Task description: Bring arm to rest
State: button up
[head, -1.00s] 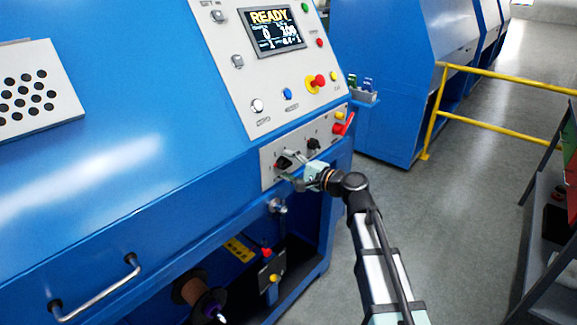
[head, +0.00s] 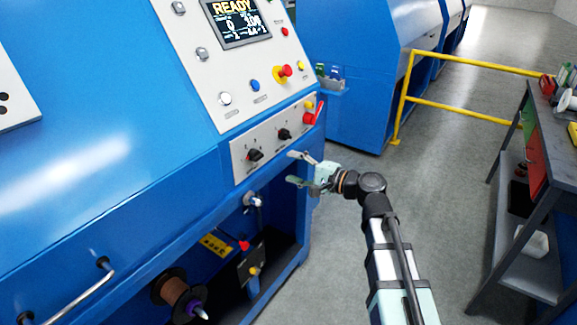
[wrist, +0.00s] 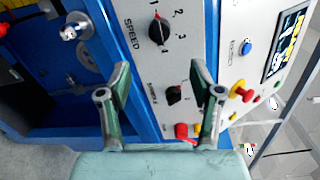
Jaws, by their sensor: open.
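My gripper (head: 292,168) is open and empty in the head view, a little in front of the grey knob panel on the blue machine (head: 90,150). In the wrist view my gripper (wrist: 161,82) shows two spread fingers with the panel beyond them. The speed knob (wrist: 159,30) is black with a red pointer and stands apart from the fingers; it also shows in the head view (head: 254,155). A second black knob (wrist: 174,95) appears between the fingers in the wrist view. A red handle (head: 312,114) sits at the panel's right end.
A display (head: 236,20) reading READY is on the upper panel, with several buttons below. A yellow railing (head: 455,110) stands behind. A dark shelf table (head: 508,160) with items is at the right. The grey floor between machine and table is clear.

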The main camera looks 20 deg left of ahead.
dwell(0.3)
jog(key=s+d+f+n+g+h+p, duration=0.15)
jog(key=s+d+f+h, duration=0.3)
jog(key=f, duration=0.75)
jog(key=s+d+f+n+g+h+p, duration=0.1)
jog(key=s+d+f+n+g+h, duration=0.15)
jog(key=d+f, duration=0.7)
jog(key=s+d+f+n+g+h+p, duration=0.15)
jog(key=s+f+h, duration=0.3)
jog(key=f, duration=1.15)
jog(key=s+d+f+g+h+p, duration=0.1)
jog(key=s+d+f+g+h, duration=0.1)
jog(key=s+d+f, duration=0.5)
jog(key=s+d+f+g+h+p, duration=0.1)
jog(key=s+d+f+h, duration=0.1)
jog(key=s+d+f, duration=0.45)
jog(key=s+d+g+p, duration=0.1)
jog(key=s+d+g, duration=0.1)
jog(key=s, duration=0.8)
jog(key=s+d+f+g+p, duration=0.1)
jog(key=s+d, duration=0.1)
jog(key=s, duration=0.7)
jog(key=shift+s+d+f+g+h+p, duration=0.3)
jog(key=shift+s+g+h, duration=0.05)
jog(key=shift+h, duration=0.1)
